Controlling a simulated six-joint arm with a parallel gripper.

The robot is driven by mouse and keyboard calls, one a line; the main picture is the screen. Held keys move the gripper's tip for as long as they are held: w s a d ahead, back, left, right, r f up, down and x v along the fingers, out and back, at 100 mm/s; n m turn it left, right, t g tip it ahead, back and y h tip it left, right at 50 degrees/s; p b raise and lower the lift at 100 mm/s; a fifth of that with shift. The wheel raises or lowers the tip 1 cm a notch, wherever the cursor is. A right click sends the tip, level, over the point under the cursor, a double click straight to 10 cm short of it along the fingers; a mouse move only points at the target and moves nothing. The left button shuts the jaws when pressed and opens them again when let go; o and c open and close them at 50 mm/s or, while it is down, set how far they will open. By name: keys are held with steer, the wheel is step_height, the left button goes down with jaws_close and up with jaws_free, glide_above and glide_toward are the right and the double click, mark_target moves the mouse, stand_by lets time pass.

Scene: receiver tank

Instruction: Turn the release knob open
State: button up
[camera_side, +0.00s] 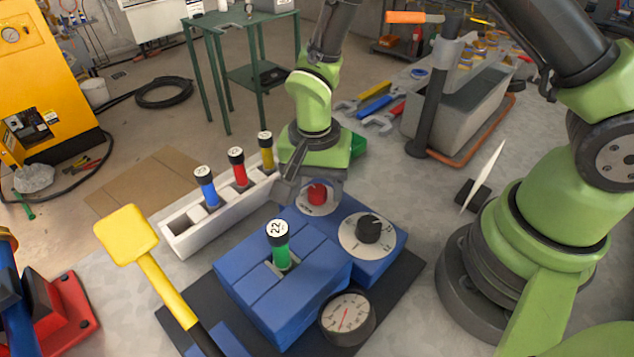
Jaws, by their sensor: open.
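A blue receiver unit (300,295) stands on a dark base. Its raised right part carries a red knob (318,192) on a white disc and a black knob (369,228) on a larger white dial with markings. I cannot read which of them is labelled release. My gripper (306,197) points down at the red knob, its jaws open. One finger shows left of the knob; the other is hard to make out. I cannot tell whether the fingers touch it. A green cartridge (278,250) marked 22 stands upright in the blue block, and a round gauge (347,316) is at its front.
A white rack (190,235) holds blue, red and yellow cartridges at the left. A yellow-ended lever (140,245) slants up at front left. A grey bin (462,105) and a dark post stand behind right. A thin white plate (483,177) stands at the right.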

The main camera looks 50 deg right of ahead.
steer(key=c, duration=0.9)
steer(key=shift+c, duration=0.2)
steer(key=shift+n, duration=0.4)
steer(key=n, duration=0.8)
steer(key=shift+n, duration=0.3)
steer(key=n, duration=0.4)
steer(key=shift+a+t, duration=0.1)
steer(key=shift+t, duration=0.2)
steer(key=shift+n, duration=2.2)
